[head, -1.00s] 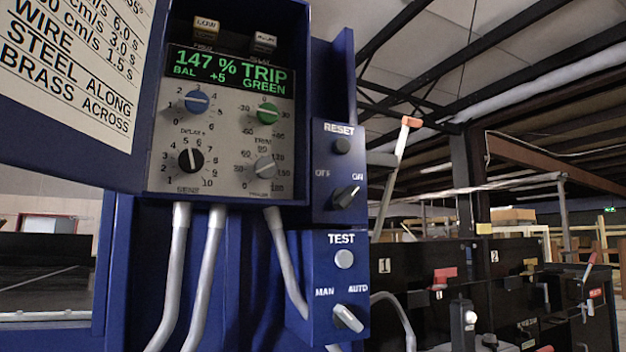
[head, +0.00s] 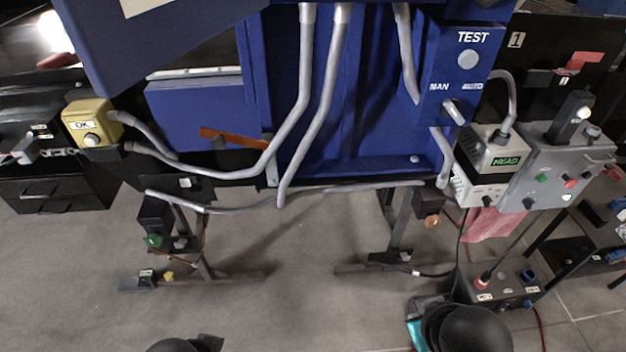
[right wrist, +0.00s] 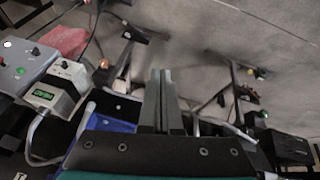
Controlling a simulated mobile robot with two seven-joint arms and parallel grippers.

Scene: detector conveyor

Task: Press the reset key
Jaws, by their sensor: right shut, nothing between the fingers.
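The reset key is out of view now; an earlier head frame showed a dark round button under the RESET label, above the TEST box. The blue TEST box (head: 435,125) is at the upper right of the head view, with a pale round button (head: 468,60) and a MAN/AUTO knob (head: 455,112). My right gripper (right wrist: 164,75) shows in the right wrist view with its two grey fingers together and nothing between them. The blue cabinet (right wrist: 108,107) appears behind and left of the fingers there. My left gripper is not in view.
A white HEAD unit (head: 495,152) and a grey button panel (head: 555,165) stand right of the cabinet. A yellow OK box (head: 90,122) is at the left. Grey conduits (head: 308,90) run down the cabinet front. The floor (head: 300,310) is open below.

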